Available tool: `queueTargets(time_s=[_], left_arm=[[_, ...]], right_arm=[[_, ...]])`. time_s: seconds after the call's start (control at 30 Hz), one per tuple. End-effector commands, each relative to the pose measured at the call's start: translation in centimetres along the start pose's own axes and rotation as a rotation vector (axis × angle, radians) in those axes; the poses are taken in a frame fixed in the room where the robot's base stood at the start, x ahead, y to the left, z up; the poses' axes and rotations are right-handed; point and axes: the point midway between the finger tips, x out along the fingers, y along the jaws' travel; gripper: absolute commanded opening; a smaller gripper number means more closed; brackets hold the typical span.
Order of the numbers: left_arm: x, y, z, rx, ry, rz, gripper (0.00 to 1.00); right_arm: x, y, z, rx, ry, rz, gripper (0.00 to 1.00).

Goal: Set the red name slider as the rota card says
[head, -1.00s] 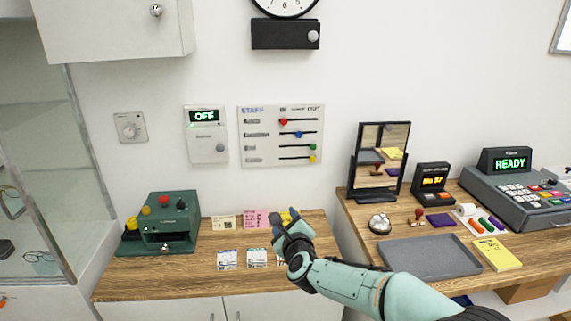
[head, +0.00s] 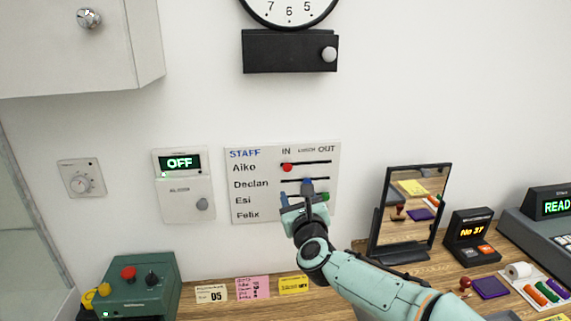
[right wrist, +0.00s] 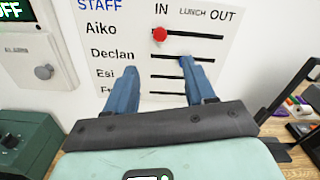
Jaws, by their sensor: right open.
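The white staff board (head: 245,205) hangs on the wall, with names at left and IN, LUNCH, OUT along the top. The red slider (head: 287,167) is on Aiko's line under IN; it also shows in the right wrist view (right wrist: 159,35). My right gripper (head: 300,195) is open in front of the board, below the red slider. In the right wrist view, its blue fingers (right wrist: 156,68) are apart with nothing between them. The pink card (head: 252,288) below has handwriting too small to read; I cannot tell whether it is the rota card. My left gripper is not in view.
A blue slider (head: 307,183) sits near LUNCH on Declan's line, close to my fingers. A green slider (head: 325,197) is at OUT. An alarm box (head: 187,200) reading OFF is left of the board; a mirror (head: 412,210) stands to the right.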

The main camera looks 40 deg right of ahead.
Motion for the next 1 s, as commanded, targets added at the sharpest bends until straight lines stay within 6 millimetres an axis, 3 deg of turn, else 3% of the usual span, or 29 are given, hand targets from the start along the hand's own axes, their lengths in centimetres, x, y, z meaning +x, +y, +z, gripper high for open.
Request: queueTargets(time_s=[0.23, 0.7, 1.0], left_arm=[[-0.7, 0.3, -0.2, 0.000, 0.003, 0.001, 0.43], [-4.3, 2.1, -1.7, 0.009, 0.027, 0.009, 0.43], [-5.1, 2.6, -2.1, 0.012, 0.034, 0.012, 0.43]], right_arm=[[2.1, 0.0, 0.1, -0.001, 0.001, -0.001, 0.54], [11.4, -0.1, 0.2, -0.003, 0.000, -0.001, 0.54], [13.4, 0.0, 0.1, -0.001, 0.000, -0.001, 0.54]])
